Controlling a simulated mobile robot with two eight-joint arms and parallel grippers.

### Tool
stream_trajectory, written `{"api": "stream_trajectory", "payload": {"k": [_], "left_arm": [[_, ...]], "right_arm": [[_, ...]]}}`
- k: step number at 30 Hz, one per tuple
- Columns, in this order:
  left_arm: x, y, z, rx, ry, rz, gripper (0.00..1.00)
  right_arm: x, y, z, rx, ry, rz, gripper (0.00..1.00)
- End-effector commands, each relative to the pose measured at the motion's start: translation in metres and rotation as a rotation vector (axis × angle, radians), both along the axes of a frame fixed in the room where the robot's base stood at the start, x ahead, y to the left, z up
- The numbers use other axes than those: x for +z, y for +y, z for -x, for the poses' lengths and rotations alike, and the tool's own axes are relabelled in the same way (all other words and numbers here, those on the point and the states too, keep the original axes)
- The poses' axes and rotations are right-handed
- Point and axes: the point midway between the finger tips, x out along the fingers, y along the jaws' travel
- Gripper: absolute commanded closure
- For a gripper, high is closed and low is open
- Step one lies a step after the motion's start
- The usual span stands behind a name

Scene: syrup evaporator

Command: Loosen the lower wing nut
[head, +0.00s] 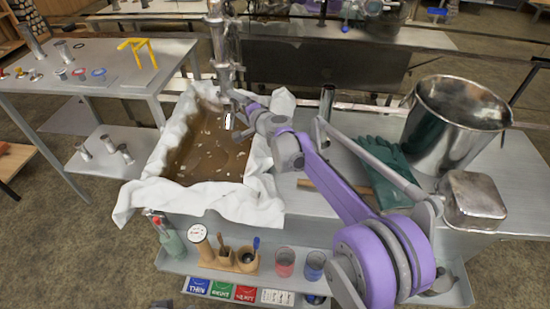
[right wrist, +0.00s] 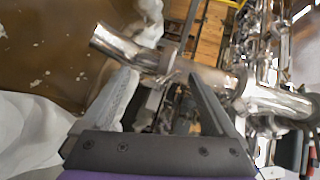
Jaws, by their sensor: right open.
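A clamp-like ring (right wrist: 238,82) sits on that pipe, right of the fingers. I cannot clearly make out the lower wing nut among the small bright parts. Whether a finger touches anything is unclear.
Below is a pan of brown liquid (head: 210,150) draped with white cloth (head: 245,208). A steel pot (head: 455,120), green gloves (head: 385,165) and a metal box (head: 473,198) stand right. A side table (head: 110,65) is left. A front shelf (head: 215,275) holds cups and cards.

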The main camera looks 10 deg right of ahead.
Motion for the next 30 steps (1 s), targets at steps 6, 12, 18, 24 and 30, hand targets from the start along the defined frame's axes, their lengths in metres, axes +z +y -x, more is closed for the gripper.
{"api": "stream_trajectory", "payload": {"k": [6,12,18,24,30], "left_arm": [[0.012,0.000,0.002,0.000,-0.004,0.000,0.50],[0.022,0.000,0.003,0.000,-0.007,0.000,0.50],[0.036,0.000,0.004,0.000,-0.012,0.000,0.50],[0.056,0.000,0.006,0.000,-0.018,0.000,0.50],[0.075,0.000,0.007,0.000,-0.025,0.000,0.50]], "right_arm": [[0.012,-0.020,0.039,-0.002,-0.003,-0.002,0.07],[0.020,-0.037,0.074,-0.002,-0.002,-0.002,0.07],[0.036,-0.045,0.109,0.022,-0.002,0.030,0.07],[0.058,-0.041,0.142,0.085,0.000,0.130,0.07],[0.076,-0.038,0.178,0.148,0.010,0.232,0.07]]}}
